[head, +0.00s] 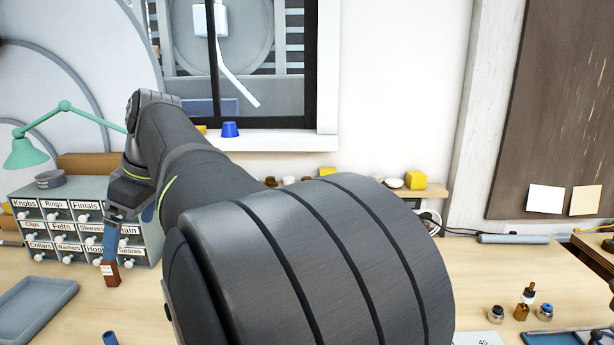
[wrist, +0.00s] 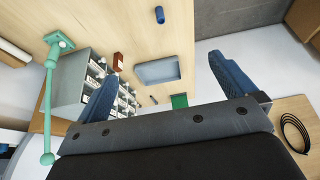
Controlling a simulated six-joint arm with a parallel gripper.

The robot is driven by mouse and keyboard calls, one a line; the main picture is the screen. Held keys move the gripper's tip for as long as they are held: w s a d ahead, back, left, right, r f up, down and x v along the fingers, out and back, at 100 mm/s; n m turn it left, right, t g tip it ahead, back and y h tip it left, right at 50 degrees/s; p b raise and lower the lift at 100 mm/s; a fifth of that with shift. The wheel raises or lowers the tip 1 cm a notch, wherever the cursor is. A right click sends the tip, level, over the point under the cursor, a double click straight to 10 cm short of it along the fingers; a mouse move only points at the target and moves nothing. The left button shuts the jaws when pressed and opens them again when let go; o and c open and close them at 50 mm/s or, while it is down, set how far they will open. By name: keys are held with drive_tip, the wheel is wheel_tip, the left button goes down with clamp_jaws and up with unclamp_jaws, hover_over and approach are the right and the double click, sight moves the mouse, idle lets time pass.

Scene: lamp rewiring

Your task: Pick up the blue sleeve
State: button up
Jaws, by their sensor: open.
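The blue sleeve is most likely the small blue cylinder (head: 110,338) at the bottom edge of the head view, partly cut off. The wrist view shows it whole, a short blue tube (wrist: 159,14) lying on the bench near the top edge. My gripper (wrist: 165,68) is open and empty, its two blue fingers wide apart. In the head view my gripper (head: 115,225) hangs in front of the drawer cabinet, apart from the tube; one finger mostly shows.
A blue-grey tray (head: 35,305) lies at left; a green lamp (head: 28,150) stands behind. Small parts (head: 522,310) sit at right. My arm hides the middle of the bench.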

idle(0.3)
drive_tip(key=c, duration=1.1)
drive_tip(key=shift+c, duration=0.2)
drive_tip(key=m+h, duration=0.4)
drive_tip(key=h, duration=0.1)
hover_over(108, 334)
drive_tip(key=s, duration=0.1)
wheel_tip(108, 334, down, 14)
drive_tip(key=r, duration=0.1)
wheel_tip(108, 334, down, 12)
drive_tip(key=shift+d+f, duration=0.1)
drive_tip(key=shift+w+f, duration=0.25)
drive_tip(key=shift+f, duration=1.15)
drive_tip(key=shift+w+f, duration=0.2)
drive_tip(key=shift+f, duration=1.15)
